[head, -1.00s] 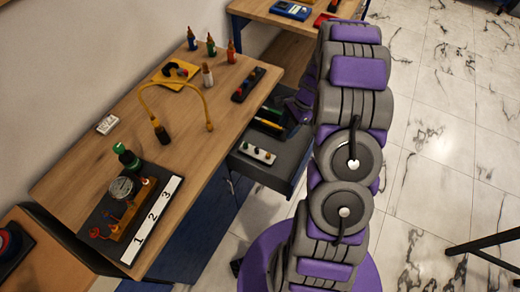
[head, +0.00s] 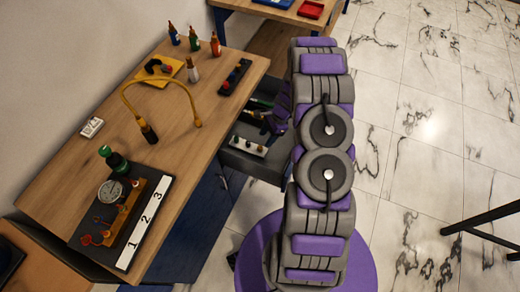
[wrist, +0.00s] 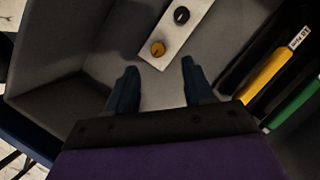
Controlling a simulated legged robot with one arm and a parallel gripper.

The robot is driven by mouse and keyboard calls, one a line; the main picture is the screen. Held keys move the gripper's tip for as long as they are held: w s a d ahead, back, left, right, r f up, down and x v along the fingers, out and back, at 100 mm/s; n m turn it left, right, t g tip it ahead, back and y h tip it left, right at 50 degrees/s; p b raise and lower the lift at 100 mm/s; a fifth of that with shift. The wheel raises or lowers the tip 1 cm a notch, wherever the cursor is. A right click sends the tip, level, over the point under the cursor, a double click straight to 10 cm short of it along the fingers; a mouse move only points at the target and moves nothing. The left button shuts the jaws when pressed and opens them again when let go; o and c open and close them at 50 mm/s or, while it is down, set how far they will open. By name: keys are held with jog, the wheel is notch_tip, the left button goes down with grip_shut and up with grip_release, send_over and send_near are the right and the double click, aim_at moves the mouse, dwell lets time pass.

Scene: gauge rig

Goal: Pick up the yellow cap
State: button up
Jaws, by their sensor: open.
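The yellow cap (wrist: 158,49) shows in the wrist view, a small round knob near the end of a white strip (wrist: 178,38) inside an open drawer. A dark cap (wrist: 181,15) sits farther along the same strip. My gripper (wrist: 158,78) is open and empty, its two blue fingers pointing toward the strip with the yellow cap ahead of and between them, apart from it. In the head view my gripper (head: 275,122) is at the drawer, partly hidden by my arm. The white strip with its small caps shows there too (head: 248,147).
Yellow and green tools (wrist: 265,75) lie in the drawer's right part in the wrist view. The drawer wall (wrist: 60,60) rises at left. On the wooden bench (head: 100,145) stand a gauge rig, a yellow curved hose (head: 145,82) and several bottles.

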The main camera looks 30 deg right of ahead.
aim_at(261, 147)
jog(key=shift+b+x, duration=0.95)
jog(key=shift+x, duration=2.15)
jog(key=shift+a+r, duration=0.1)
grip_shut()
